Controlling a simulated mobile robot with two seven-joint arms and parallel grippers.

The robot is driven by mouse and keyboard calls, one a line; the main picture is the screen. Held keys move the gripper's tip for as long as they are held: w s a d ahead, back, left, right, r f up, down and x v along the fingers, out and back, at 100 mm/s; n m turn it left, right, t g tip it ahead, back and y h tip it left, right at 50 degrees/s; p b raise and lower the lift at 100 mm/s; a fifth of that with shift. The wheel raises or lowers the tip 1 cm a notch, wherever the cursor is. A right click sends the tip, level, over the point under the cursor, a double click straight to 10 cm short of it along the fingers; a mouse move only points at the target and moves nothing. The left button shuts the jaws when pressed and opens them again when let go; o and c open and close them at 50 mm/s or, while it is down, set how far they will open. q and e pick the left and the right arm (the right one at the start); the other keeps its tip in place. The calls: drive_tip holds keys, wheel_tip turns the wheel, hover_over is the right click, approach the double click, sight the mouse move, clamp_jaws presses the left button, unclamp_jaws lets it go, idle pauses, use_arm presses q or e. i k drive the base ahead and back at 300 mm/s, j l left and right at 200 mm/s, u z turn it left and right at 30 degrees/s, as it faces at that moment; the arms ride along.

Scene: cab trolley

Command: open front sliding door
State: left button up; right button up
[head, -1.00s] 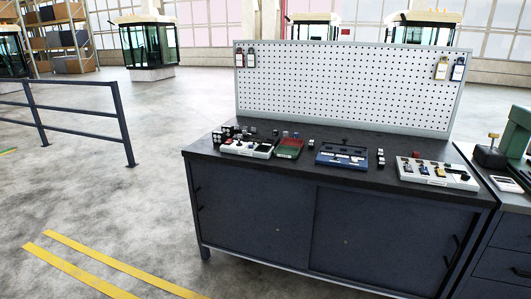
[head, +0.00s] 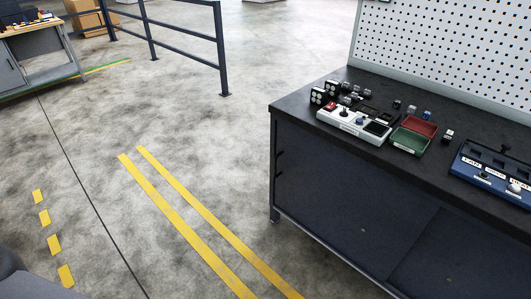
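A dark workbench cabinet (head: 300,119) stands at the right of the head view. Its front has two flat dark sliding panels side by side. The left door panel (head: 335,205) shows nearly whole, and the right door panel (head: 455,262) is cut off by the frame's lower right edge. Both panels look shut, meeting at a vertical seam. Neither of my grippers is in view.
On the bench top are a white control box (head: 340,121), a red and green open box (head: 408,139) and a blue panel (head: 480,170). A white pegboard (head: 440,45) rises behind. A dark railing (head: 185,45) stands at the back. Open concrete floor with yellow stripes (head: 190,215) lies left of the cabinet.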

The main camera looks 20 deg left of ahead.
sight(373, 220)
drive_tip(key=i+j+z, duration=0.15)
drive_tip(key=i+j, duration=0.2)
drive_tip(key=i, duration=0.2)
drive_tip(key=i+j+z, duration=0.15)
drive_tip(key=i+j, duration=0.3)
drive_tip(key=i, duration=0.1)
